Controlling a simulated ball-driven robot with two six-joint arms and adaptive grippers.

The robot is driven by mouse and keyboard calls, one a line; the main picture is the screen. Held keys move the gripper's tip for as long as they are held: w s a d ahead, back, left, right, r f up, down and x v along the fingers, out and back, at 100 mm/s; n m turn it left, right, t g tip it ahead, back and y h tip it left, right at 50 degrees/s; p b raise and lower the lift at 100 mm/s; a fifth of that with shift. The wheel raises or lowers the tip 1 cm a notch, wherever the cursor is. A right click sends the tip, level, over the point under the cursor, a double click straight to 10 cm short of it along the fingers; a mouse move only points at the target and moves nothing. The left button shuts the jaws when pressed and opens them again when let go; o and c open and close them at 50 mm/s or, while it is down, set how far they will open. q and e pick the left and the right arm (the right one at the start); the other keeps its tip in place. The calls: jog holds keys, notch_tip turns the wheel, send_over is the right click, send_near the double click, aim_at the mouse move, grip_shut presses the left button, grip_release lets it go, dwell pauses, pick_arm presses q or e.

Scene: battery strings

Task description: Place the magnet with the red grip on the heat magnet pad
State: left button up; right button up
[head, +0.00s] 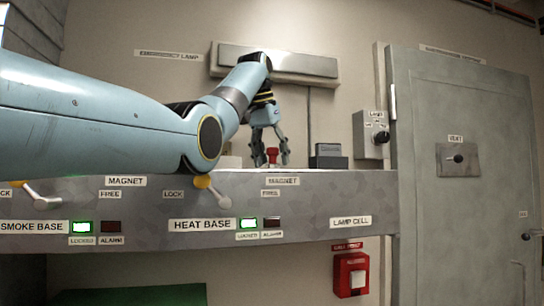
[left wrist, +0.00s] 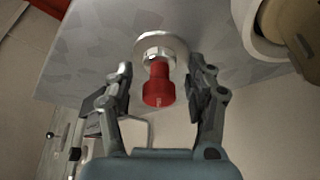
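The magnet with the red grip (head: 272,154) stands on the shelf above the HEAT BASE label. In the left wrist view its red grip (left wrist: 158,88) and silver collar show against a round pale disc (left wrist: 177,43); I cannot tell whether this disc is the heat magnet pad. My left gripper (head: 271,161) reaches down over the magnet. It is open, with one finger on each side of the red grip and gaps visible in the left wrist view (left wrist: 160,82). My right gripper is not in view.
A dark box (head: 328,156) stands on the shelf right of the gripper. A round pale object (left wrist: 262,30) shows at the upper right of the left wrist view. The shelf front (head: 330,195) carries MAGNET levers and lit green LOCKED lamps. A grey door (head: 465,110) is at the right.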

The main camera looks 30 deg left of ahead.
aim_at(269, 168)
pick_arm(q)
jog(key=shift+r, duration=0.1)
jog(key=shift+s+r, duration=0.1)
jog(key=shift+r, duration=0.15)
jog(key=b+v, duration=0.3)
jog(key=b, duration=0.2)
jog(key=shift+s+r, duration=0.15)
jog(key=shift+s, duration=0.05)
jog(key=v, duration=0.8)
jog(key=shift+w, duration=0.15)
